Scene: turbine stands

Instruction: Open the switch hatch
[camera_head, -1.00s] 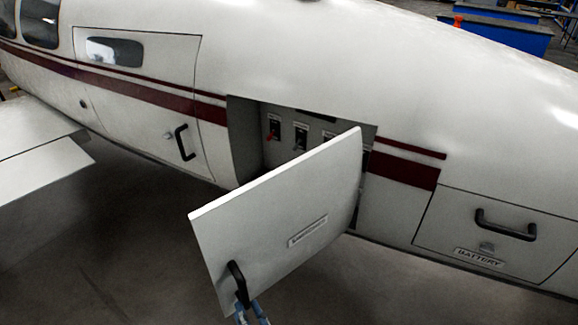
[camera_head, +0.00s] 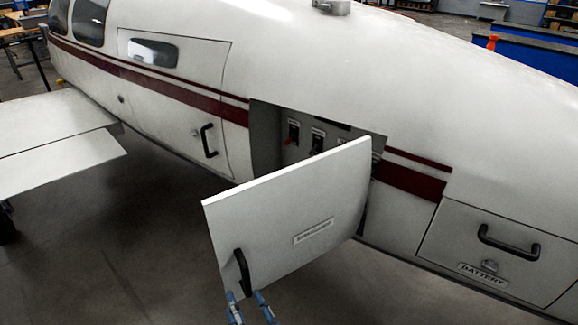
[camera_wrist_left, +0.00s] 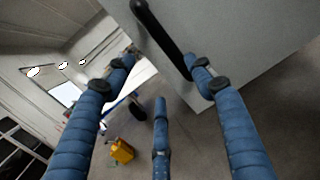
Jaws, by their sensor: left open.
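The switch hatch (camera_head: 275,225) is a white panel swung well out from the aircraft's side. Its black handle (camera_head: 244,272) is near the panel's outer lower edge. My left gripper (camera_head: 249,300) is open at the lower end of this handle, with only its blue fingertips in the head view. In the left wrist view, the gripper (camera_wrist_left: 160,64) shows spread blue fingers; the black handle (camera_wrist_left: 162,40) runs between the fingertips, close to the right one. I cannot tell whether they touch. Switches (camera_head: 317,141) show in the opening, partly hidden by the panel. My right gripper is not in view.
A closed battery hatch (camera_head: 488,255) with a black handle is at the right. A closed door (camera_head: 180,105) is at the left, beside a wing (camera_head: 55,135). The floor below the hatch is clear. A yellow object (camera_wrist_left: 122,151) is on the floor in the left wrist view.

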